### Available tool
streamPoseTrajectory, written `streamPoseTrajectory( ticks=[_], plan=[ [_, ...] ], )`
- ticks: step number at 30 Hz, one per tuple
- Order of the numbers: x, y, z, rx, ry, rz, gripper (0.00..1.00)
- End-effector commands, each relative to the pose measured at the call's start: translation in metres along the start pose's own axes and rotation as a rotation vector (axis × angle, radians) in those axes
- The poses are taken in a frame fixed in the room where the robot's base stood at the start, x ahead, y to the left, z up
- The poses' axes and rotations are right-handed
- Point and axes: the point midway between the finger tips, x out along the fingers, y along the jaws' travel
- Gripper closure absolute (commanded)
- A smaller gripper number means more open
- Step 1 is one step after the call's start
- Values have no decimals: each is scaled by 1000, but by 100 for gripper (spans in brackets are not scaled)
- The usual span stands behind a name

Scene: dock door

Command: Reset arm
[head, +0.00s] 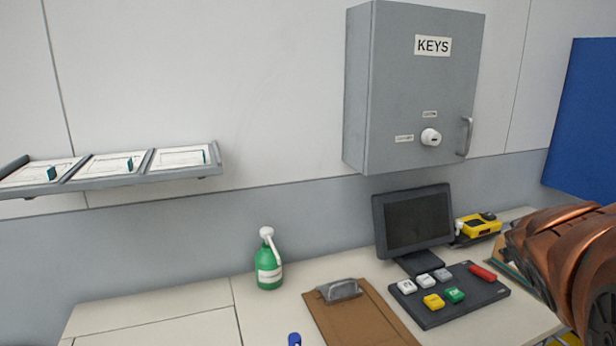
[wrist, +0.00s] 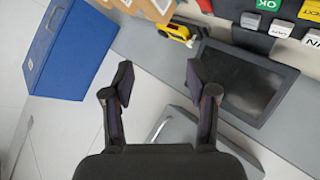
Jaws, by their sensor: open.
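My gripper (wrist: 160,82) shows in the wrist view with its two dark fingers spread apart and nothing between them. In the head view, a copper-coloured part of my arm (head: 575,265) reaches in from the right edge, over the right end of the desk. The fingertips do not show in the head view.
A desk (head: 190,300) holds a green spray bottle (head: 269,262), clipboard (head: 355,318), monitor (head: 415,222), button pad (head: 450,300) and yellow device (head: 480,226). A grey KEYS cabinet (head: 395,90) hangs above, its door shut. A tray shelf (head: 110,172) is at left, a blue panel (head: 585,120) at right.

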Motion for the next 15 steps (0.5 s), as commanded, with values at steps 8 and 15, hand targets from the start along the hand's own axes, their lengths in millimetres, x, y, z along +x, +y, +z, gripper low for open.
streamPoseTrajectory(
  ticks=[8,15],
  plan=[
    [-53,-110,114,76,-406,-261,42],
    [-137,-186,199,41,-740,-485,42]
  ],
)
